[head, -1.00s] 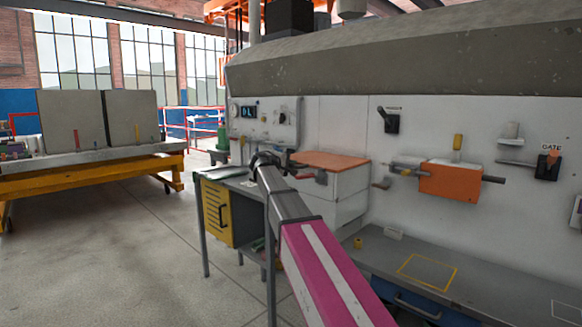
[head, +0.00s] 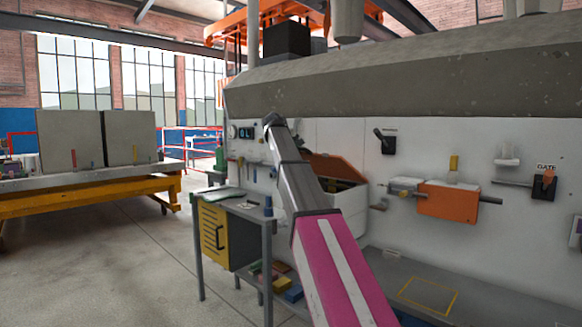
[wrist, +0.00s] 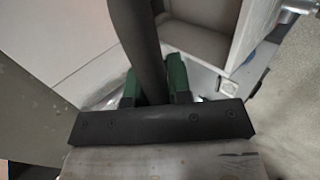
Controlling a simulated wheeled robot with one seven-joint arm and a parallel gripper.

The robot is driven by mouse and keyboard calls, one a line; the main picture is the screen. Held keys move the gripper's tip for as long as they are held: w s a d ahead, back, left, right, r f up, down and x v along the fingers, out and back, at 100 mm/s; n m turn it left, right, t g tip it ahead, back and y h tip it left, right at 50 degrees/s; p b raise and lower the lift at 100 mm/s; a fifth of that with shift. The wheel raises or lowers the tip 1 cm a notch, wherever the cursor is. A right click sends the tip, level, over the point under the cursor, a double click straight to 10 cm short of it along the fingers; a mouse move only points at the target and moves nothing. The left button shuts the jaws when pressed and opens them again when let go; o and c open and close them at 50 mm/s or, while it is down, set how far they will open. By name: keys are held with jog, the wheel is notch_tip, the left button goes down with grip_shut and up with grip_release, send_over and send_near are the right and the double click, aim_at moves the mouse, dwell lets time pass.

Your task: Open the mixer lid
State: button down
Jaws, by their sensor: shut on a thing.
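The mixer lid (head: 335,168) is the orange-brown cover of a white box (head: 350,203) against the wall. It is tilted up, and a dark opening shows beneath it. In the wrist view, my gripper (wrist: 155,92) has its green fingers closed on either side of a dark bar (wrist: 148,45), which looks like the lid's handle. An open pale box interior (wrist: 195,45) shows beside the bar. In the head view my arm hides the gripper and the handle.
An orange block on a rod (head: 447,200) and a lever (head: 384,142) stick out of the wall to the right. A grey bench (head: 395,278) runs below. A side table with a yellow cabinet (head: 212,232) stands left. The floor (head: 110,265) further left is clear.

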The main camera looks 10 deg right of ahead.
jog(key=w+d+r+y, duration=0.1)
jog(key=w+d+r, duration=1)
jog(key=d+r, duration=0.3)
jog(key=shift+d+g, duration=0.4)
jog(key=shift+d, duration=0.3)
jog(key=shift+f, duration=0.1)
jog(key=c, duration=1.1)
grip_release()
jog(key=shift+o, duration=0.2)
jog(key=shift+f, duration=0.1)
jog(key=shift+s, duration=0.1)
jog(key=v, duration=1.1)
jog(key=shift+r, duration=0.5)
